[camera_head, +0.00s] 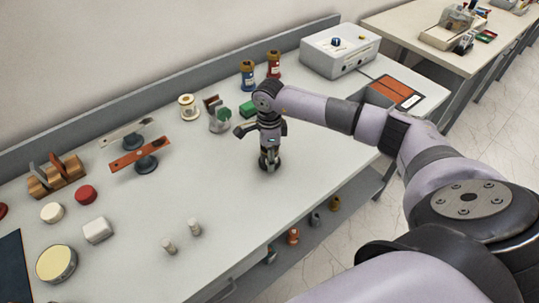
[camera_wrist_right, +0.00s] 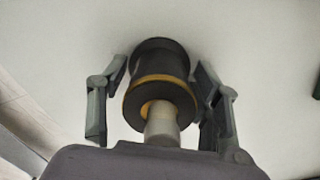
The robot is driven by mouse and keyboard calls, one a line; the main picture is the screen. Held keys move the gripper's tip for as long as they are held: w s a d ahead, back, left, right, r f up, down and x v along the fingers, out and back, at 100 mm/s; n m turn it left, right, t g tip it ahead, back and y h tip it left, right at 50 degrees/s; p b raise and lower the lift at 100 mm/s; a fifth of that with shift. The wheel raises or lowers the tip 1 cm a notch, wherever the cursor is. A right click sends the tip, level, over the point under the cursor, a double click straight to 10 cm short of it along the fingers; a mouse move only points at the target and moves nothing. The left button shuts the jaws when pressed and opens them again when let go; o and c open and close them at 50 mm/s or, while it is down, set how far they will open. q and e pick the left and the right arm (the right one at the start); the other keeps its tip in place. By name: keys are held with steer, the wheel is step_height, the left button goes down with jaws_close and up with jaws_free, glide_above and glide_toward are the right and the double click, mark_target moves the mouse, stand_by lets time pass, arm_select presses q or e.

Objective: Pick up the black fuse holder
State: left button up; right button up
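The black fuse holder (camera_wrist_right: 158,60) is a dark cylinder with a brass-coloured ring and a pale pin towards the camera in the right wrist view. It stands on the pale bench top between the two fingers of my right gripper (camera_head: 269,161). The fingers lie on either side of it with narrow gaps visible, so the gripper looks open around it. In the head view the gripper points down at the bench and mostly hides the fuse holder. My left gripper is not in view.
A white box (camera_head: 340,48) stands at the back right. Two small pale pegs (camera_head: 194,228) stand front left. The bench front right of the gripper is clear.

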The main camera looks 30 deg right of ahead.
steer(key=c, duration=1.2)
steer(key=shift+o, duration=0.2)
steer(key=shift+w+r, duration=0.1)
